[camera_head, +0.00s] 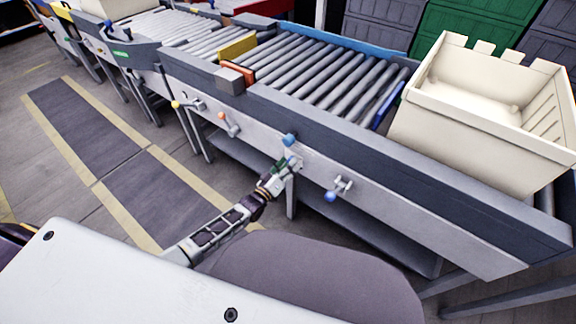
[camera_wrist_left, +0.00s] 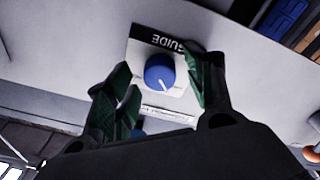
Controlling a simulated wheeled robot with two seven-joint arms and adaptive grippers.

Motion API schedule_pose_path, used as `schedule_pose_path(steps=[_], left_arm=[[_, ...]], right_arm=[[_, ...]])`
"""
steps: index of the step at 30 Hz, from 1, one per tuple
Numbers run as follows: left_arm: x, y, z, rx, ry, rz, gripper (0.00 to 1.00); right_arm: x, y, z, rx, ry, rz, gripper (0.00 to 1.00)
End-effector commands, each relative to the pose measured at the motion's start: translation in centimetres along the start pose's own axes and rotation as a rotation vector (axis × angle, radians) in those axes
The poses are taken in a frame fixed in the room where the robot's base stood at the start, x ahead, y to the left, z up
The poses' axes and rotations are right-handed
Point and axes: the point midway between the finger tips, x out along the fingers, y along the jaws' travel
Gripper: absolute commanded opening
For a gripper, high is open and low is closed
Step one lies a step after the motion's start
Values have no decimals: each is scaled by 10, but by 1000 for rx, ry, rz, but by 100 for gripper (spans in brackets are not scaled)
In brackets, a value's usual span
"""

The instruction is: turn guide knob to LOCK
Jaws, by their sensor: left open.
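The guide knob (camera_wrist_left: 159,70) is a round blue knob with a white pointer line, on a pale plate under a black label reading GUIDE (camera_wrist_left: 168,42), tilted and upside down in the left wrist view. The pointer is toward the lower right; small lettering below is partly hidden and unreadable. My left gripper (camera_wrist_left: 160,90) is open, its green-padded fingers on either side of the knob, apart from it. In the head view my left gripper (camera_head: 287,164) is at the conveyor's front panel, below a blue handle (camera_head: 289,139). My right gripper is not in view.
The roller conveyor (camera_head: 420,165) carries a cream crate (camera_head: 475,135) at the right. A blue-ended lever (camera_head: 330,195) juts from the panel right of my gripper, an orange-ended one (camera_head: 222,116) to the left. Floor left of the conveyor is clear.

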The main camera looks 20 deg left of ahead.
Motion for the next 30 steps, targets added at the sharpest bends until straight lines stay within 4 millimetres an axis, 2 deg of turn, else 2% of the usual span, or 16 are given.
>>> schedule_pose_path(steps=[11, 30], left_arm=[[-23, -1, 0, 0, -1, -1, 54], [-85, -1, 1, 0, -2, -2, 54]], right_arm=[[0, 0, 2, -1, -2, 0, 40], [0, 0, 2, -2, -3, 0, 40]])
